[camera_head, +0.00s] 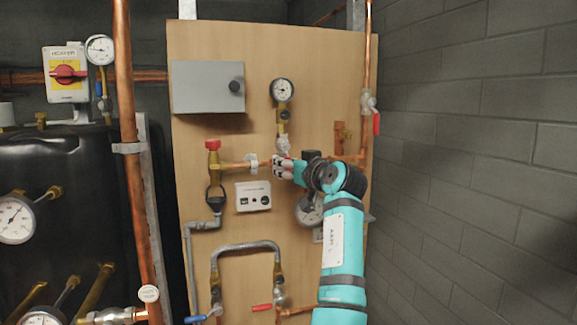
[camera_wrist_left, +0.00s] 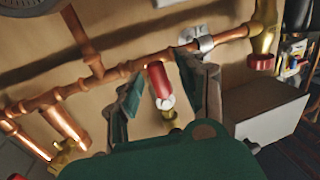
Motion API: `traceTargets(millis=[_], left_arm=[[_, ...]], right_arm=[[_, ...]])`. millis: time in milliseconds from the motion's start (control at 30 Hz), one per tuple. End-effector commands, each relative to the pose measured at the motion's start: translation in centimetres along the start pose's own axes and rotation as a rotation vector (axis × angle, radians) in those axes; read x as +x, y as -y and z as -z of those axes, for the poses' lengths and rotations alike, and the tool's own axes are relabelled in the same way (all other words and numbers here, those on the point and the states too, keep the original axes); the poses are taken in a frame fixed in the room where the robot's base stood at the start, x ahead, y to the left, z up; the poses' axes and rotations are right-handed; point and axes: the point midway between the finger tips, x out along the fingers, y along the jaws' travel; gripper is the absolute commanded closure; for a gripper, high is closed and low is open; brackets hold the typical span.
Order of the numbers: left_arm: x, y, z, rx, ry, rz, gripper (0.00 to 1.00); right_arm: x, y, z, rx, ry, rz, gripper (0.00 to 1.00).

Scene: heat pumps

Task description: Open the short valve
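The short valve has a red handle (camera_wrist_left: 158,78) and a pale metal end. It sits by a horizontal copper pipe (camera_wrist_left: 120,73) in the left wrist view. My left gripper (camera_wrist_left: 168,88) has its two fingers apart, one on each side of the red handle. A gap shows between the left finger and the handle; contact on the right is unclear. In the head view my left gripper (camera_head: 283,168) is at the board's middle, below the small gauge (camera_head: 282,91), and covers most of the valve. My right gripper is not in view.
A red-capped brass valve (camera_head: 213,146) is left of the gripper, above a white socket box (camera_head: 253,196). A grey box (camera_head: 207,87) is at the upper left of the board. A vertical copper pipe with a red lever (camera_head: 376,124) runs at the right.

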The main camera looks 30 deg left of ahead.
Motion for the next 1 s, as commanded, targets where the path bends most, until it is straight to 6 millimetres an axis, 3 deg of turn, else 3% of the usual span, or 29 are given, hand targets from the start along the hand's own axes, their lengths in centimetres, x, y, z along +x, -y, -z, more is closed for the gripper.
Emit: traceTargets(millis=[400,1000], left_arm=[[-6.3,-0.1,-0.1,0.001,0.001,-0.003,0.61],[-7.0,-0.1,-0.2,0.001,0.002,-0.002,0.61]], right_arm=[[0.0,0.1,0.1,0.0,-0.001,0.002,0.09],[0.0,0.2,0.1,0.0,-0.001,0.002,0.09]])
